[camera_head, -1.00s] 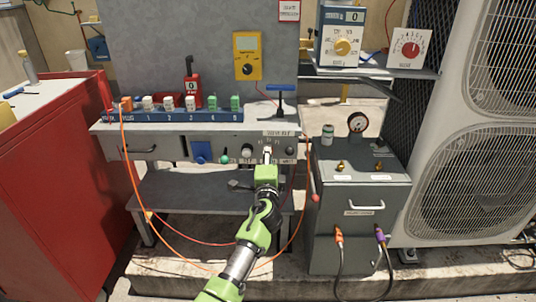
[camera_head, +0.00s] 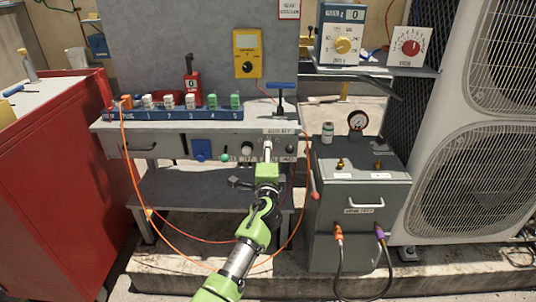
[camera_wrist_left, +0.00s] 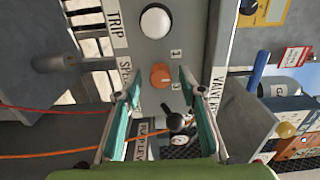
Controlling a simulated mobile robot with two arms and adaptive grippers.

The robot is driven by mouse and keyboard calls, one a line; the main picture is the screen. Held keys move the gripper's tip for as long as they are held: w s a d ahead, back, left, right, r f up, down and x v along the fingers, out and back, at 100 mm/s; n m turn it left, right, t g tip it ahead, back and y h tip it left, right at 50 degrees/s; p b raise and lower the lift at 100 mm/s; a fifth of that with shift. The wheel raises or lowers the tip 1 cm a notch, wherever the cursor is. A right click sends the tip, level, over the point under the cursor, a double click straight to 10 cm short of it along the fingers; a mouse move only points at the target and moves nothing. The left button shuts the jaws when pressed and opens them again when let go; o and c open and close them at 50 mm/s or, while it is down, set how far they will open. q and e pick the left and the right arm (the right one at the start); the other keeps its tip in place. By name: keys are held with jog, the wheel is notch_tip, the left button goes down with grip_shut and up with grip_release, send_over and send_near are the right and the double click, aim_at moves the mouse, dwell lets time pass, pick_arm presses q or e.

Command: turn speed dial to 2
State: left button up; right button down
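The speed dial is a small orange knob (camera_wrist_left: 160,76) on the grey panel in the left wrist view, with small numerals beside it and a partly covered label starting "SPE". Its exact setting cannot be read. My left gripper (camera_wrist_left: 160,80) is open, its two teal fingers apart, with the dial showing between their tips. Whether the fingers touch the dial cannot be told. In the head view my left gripper (camera_head: 267,150) is at the bench's front panel and hides the dial. My right gripper is not in view.
A white round button (camera_wrist_left: 157,20) marked TRIP sits on one side of the dial, a black ball-ended knob (camera_wrist_left: 175,122) on the other. An orange cable (camera_head: 139,190) hangs left of my arm. A grey cabinet (camera_head: 350,235) stands to the right.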

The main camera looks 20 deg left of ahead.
pick_arm(q)
jog(key=v, duration=1.2)
